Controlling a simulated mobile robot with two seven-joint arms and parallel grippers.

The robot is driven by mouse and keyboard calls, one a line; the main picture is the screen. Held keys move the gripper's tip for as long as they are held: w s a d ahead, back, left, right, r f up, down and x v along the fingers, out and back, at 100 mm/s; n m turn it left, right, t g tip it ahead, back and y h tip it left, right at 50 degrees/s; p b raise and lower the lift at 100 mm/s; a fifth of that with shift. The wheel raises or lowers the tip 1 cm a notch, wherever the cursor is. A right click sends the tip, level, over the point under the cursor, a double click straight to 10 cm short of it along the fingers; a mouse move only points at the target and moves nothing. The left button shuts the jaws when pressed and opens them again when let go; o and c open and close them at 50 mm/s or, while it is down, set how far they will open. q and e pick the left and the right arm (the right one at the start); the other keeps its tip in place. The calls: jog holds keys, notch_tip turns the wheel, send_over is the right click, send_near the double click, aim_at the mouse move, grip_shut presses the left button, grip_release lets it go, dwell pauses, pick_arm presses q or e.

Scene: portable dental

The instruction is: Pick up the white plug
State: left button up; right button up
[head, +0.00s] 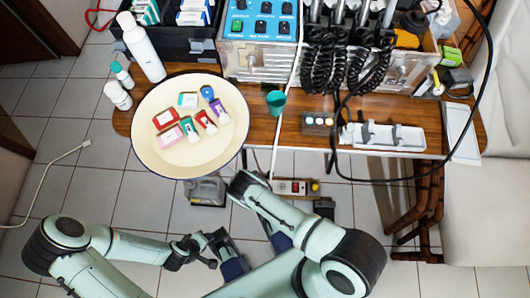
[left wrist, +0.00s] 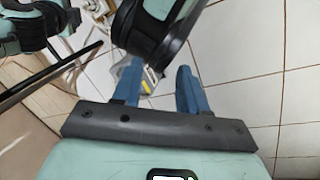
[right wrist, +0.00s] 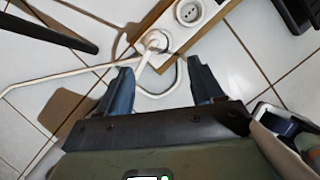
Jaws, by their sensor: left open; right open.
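A white plug-like end (head: 86,143) of a white cable lies on the floor tiles at the left of the head view. In the right wrist view, a white round plug-like piece with looped white cord (right wrist: 155,41) is at the end of a white power strip (right wrist: 200,14), beyond the fingertips. My right gripper (right wrist: 160,76) is open, with nothing held between its blue fingers; the head view does not show it clearly. My left gripper (left wrist: 157,75) is open and empty, with a dark arm link of mine close in front of it.
A wooden table (head: 350,129) stands ahead, bearing a cream round tray (head: 142,140) with several small items. A grey pedal-like box (head: 207,190) and a power strip with a red switch (head: 290,187) are on the floor. A white chair (head: 480,215) stands right. Floor at left is mostly clear.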

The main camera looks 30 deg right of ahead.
jog(key=b+x, duration=0.3)
jog(key=x, duration=0.2)
jog(key=shift+f, duration=0.4)
pick_arm(q)
jog(key=w+a+f+t+y, duration=0.1)
jog(key=w+a+f+t, duration=0.15)
jog(key=w+f, duration=0.2)
pick_arm(e)
jog(key=shift+d+f, duration=0.2)
jog(key=shift+f, duration=0.05)
jog(key=shift+w+d+f+b, duration=0.1)
jog(key=shift+w+f+b, duration=0.05)
jog(key=shift+f+b, duration=0.15)
jog(key=b+x, duration=0.1)
jog(key=x, duration=0.1)
jog(key=b+x, duration=0.2)
jog(key=shift+w+r, duration=0.1)
jog(key=shift+w, duration=0.25)
jog(key=shift+d, duration=0.15)
pick_arm(q)
jog(key=s+a+f+n+g, duration=0.1)
jog(key=s+f+g, duration=0.2)
jog(key=s+f, duration=0.2)
jog(key=shift+a+f, duration=0.35)
jog(key=shift+f, duration=0.15)
pick_arm(e)
jog(key=c, duration=1.1)
